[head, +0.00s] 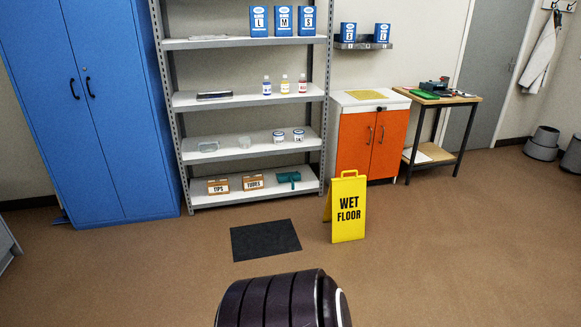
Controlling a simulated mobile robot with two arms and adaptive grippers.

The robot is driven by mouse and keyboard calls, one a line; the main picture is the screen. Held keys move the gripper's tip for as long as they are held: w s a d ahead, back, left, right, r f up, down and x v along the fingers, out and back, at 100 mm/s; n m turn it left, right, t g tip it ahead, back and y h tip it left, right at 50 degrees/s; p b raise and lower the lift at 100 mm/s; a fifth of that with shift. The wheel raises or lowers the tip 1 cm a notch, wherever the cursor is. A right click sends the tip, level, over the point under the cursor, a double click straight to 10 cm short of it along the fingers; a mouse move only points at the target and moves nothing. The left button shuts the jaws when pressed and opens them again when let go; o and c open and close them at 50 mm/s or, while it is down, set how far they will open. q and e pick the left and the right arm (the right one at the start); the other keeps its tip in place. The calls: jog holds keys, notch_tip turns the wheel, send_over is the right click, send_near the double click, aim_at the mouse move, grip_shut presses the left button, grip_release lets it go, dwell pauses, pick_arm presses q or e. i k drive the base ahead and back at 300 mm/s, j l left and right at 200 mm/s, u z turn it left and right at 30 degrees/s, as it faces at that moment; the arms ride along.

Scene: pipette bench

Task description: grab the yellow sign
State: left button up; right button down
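The yellow sign (348,228) reads "WET FLOOR" and stands upright on the brown floor, a little right of the middle of the head view. It is an A-frame with a handle loop at its top, and part of its rear panel shows at its left side. It stands in front of the orange cabinet. Neither my left nor my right gripper is in view.
A dark mat (265,240) lies on the floor left of the sign. Behind are a grey shelf rack (250,144), an orange cabinet (368,143) and a small wooden table (447,99). A blue cabinet (95,110) stands at left. The floor right of the sign is clear.

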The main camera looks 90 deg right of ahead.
aim_at(346, 201)
jog(key=z, duration=3.25)
jog(key=i+j+u, duration=0.3)
jog(key=i, duration=0.4)
jog(key=i+j+u, duration=0.25)
jog(key=i, duration=0.5)
jog(key=i+j+u, duration=0.1)
jog(key=i+u, duration=0.2)
jog(key=i, duration=0.45)
jog(key=i+z, duration=0.4)
jog(key=i+j+z, duration=0.15)
jog(key=z, duration=0.2)
jog(key=i+j+z, duration=0.2)
jog(key=z, duration=0.2)
jog(key=i+j+z, duration=0.35)
jog(key=k+l, duration=0.05)
jog(key=l, duration=0.05)
